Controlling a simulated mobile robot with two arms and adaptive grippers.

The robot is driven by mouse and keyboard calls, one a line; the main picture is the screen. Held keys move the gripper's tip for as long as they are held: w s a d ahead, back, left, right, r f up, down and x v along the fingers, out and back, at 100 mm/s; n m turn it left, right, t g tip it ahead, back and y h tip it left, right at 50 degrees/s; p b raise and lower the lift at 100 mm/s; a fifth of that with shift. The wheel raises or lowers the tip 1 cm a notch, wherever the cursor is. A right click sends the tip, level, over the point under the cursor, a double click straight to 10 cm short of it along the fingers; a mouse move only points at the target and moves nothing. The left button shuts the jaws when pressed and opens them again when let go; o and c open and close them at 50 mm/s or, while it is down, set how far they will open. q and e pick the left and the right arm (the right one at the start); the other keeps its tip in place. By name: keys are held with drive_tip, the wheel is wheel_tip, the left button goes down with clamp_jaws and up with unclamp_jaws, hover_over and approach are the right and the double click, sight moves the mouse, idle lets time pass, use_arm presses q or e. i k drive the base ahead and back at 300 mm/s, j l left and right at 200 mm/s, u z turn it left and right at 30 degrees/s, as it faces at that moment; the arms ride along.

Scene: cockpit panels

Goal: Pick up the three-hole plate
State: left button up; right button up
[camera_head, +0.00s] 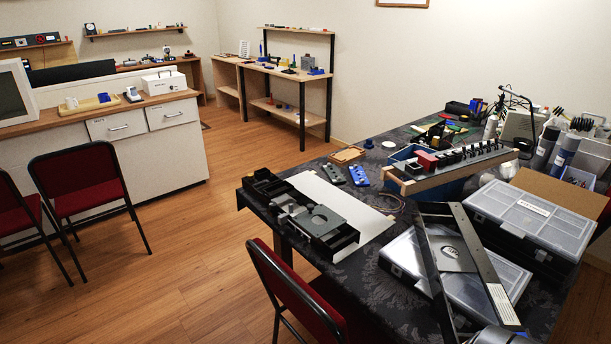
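Two small oblong plates lie side by side on the dark patterned table. One is grey-green (332,174) and the other is blue (359,176). Each shows a row of small round marks, too small to tell as holes or to count surely. Which one is the three-hole plate I cannot tell. A larger grey metal plate (320,218) with a round feature lies on a black tray assembly at the table's left end.
A white sheet (349,211) lies in front of the small plates. A wooden rack (451,170) with black parts stands right of them. Clear-lidded cases (533,208), a dark angled frame (430,272) and a red chair (298,295) crowd the right and near sides.

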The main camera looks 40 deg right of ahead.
sight(358, 173)
drive_tip(key=i+j, duration=0.1)
drive_tip(key=i, duration=0.35)
drive_tip(key=i+j, duration=0.15)
drive_tip(key=i, duration=0.35)
drive_tip(key=i+j, duration=0.1)
drive_tip(key=i, duration=0.35)
drive_tip(key=i+j, duration=0.15)
drive_tip(key=i, duration=0.35)
drive_tip(key=i+l+z, duration=0.1)
drive_tip(key=i+z, duration=0.25)
drive_tip(key=i, duration=0.15)
drive_tip(key=i+z, duration=0.4)
drive_tip(key=i, duration=0.15)
drive_tip(key=i+j+z, duration=0.2)
drive_tip(key=i+z, duration=0.15)
drive_tip(key=i, duration=0.15)
drive_tip(key=i+j+z, duration=0.35)
drive_tip(key=i, duration=0.15)
drive_tip(key=i+z, duration=0.35)
drive_tip(key=z, duration=0.15)
drive_tip(key=i+j+z, duration=0.1)
drive_tip(key=i+z, duration=0.2)
drive_tip(key=z, duration=0.15)
drive_tip(key=i+j+z, duration=0.25)
drive_tip(key=z, duration=0.25)
drive_tip(key=i+j+z, duration=0.55)
drive_tip(key=j+z, duration=0.2)
drive_tip(key=z, duration=0.2)
